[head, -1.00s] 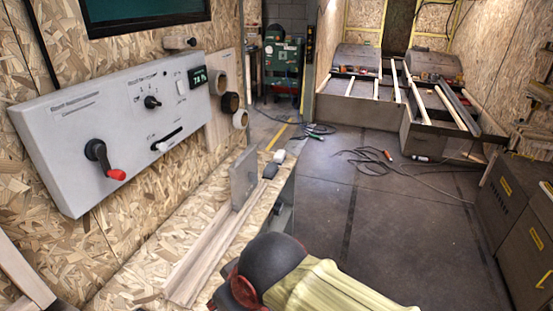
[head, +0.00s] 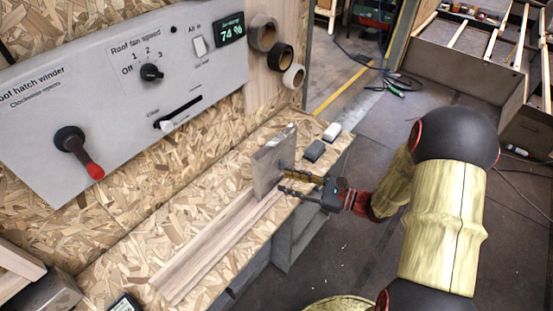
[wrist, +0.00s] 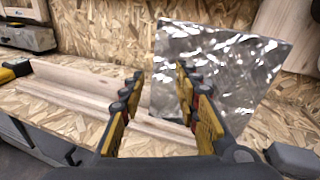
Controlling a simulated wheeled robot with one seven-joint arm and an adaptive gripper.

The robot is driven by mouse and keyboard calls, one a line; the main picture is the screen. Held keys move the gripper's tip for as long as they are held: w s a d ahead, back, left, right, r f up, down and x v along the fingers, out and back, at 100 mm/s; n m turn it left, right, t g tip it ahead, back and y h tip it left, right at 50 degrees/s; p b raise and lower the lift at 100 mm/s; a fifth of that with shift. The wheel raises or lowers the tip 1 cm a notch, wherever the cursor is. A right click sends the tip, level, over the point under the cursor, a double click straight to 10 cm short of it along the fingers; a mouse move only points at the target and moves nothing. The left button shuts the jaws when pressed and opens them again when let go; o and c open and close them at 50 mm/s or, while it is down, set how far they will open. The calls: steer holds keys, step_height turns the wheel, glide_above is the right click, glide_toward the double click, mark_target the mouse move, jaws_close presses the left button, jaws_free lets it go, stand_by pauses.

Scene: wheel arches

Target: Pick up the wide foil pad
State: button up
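The wide foil pad (head: 268,163) is a silvery, crinkled sheet standing upright on the chipboard bench, at the far end of a pale wooden strip. In the wrist view, the foil pad (wrist: 235,75) fills the upper right, tilted in the picture. My gripper (head: 283,178) is at the pad's right side, fingers pointing towards it. In the wrist view, my gripper (wrist: 160,75) has its fingers apart, with the pad's left edge showing between the tips. The right finger covers part of the pad. I cannot tell whether either finger touches it.
A dark grey block (head: 314,151) and a white block (head: 332,132) lie just beyond the pad. The wooden strip (head: 215,245) runs along the bench front. The wall panel (head: 110,95) has a red-tipped crank, and rolls of tape (head: 263,33) hang beside it. Open floor lies right.

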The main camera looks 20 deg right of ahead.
mark_target(288, 167)
steer(key=w+d+f+m+t+h, duration=0.2)
steer(key=d+f+m+t+h, duration=0.15)
steer(key=d+m, duration=0.2)
steer(key=shift+n+t+y, duration=0.25)
steer(key=shift+n+y, duration=0.1)
steer(key=shift+y, duration=0.1)
steer(key=shift+w+d+b+x, duration=0.15)
steer(key=shift+b+x, duration=0.15)
steer(key=shift+x, duration=0.95)
steer(key=shift+w+d+b+x, duration=0.1)
steer(key=shift+b+x, duration=0.15)
steer(key=shift+x, duration=1)
steer(key=shift+w+d+b+x, duration=0.15)
steer(key=shift+b+x, duration=0.15)
steer(key=shift+x, duration=0.95)
steer(key=shift+s+r, duration=0.15)
steer(key=shift+r, duration=0.05)
steer(key=shift+c, duration=1.4)
jaws_close()
